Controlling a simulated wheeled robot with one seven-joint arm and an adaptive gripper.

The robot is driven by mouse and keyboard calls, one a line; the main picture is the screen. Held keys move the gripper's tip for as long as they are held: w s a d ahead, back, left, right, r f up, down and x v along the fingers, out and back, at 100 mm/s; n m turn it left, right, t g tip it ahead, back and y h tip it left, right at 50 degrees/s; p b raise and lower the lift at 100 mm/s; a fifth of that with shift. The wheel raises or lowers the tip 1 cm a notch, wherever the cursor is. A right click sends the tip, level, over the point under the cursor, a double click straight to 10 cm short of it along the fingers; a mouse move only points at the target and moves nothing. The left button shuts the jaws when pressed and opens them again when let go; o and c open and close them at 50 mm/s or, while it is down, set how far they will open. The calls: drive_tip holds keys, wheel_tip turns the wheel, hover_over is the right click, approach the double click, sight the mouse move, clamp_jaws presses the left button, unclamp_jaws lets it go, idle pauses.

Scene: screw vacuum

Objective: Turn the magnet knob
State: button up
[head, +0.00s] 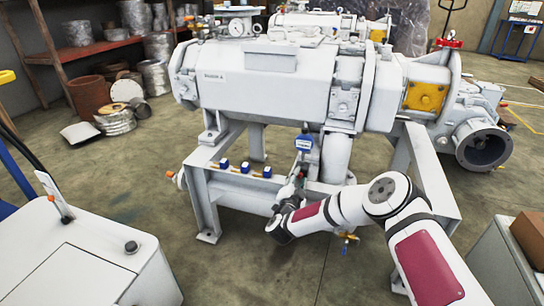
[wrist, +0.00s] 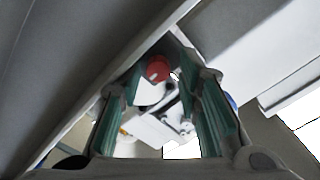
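A small round red knob (wrist: 158,68) shows in the wrist view, at the far end of the gap between my fingertips; I take it to be the magnet knob. My gripper (wrist: 158,84) has its two green-padded fingers apart, with space on both sides of the knob. No contact with it shows.
Grey frame surfaces run close along both sides of my gripper in the wrist view. Several small blue valves (head: 245,167) line the frame left of it. A brass valve (head: 348,238) hangs low by my arm. A white cabinet (head: 85,262) stands front left. Open floor lies between.

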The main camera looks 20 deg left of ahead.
drive_tip(key=n, duration=0.2)
drive_tip(key=n+p, duration=0.1)
drive_tip(key=n, duration=0.2)
drive_tip(key=shift+d+f, duration=0.1)
drive_tip(key=shift+f, duration=0.1)
drive_tip(key=shift+f+n+b, duration=0.15)
drive_tip(key=shift+n+b, duration=0.6)
drive_tip(key=shift+n, duration=0.05)
drive_tip(key=shift+n+b, duration=0.3)
drive_tip(key=shift+b, duration=0.25)
drive_tip(key=shift+n+b, duration=0.3)
drive_tip(key=shift+b, duration=0.2)
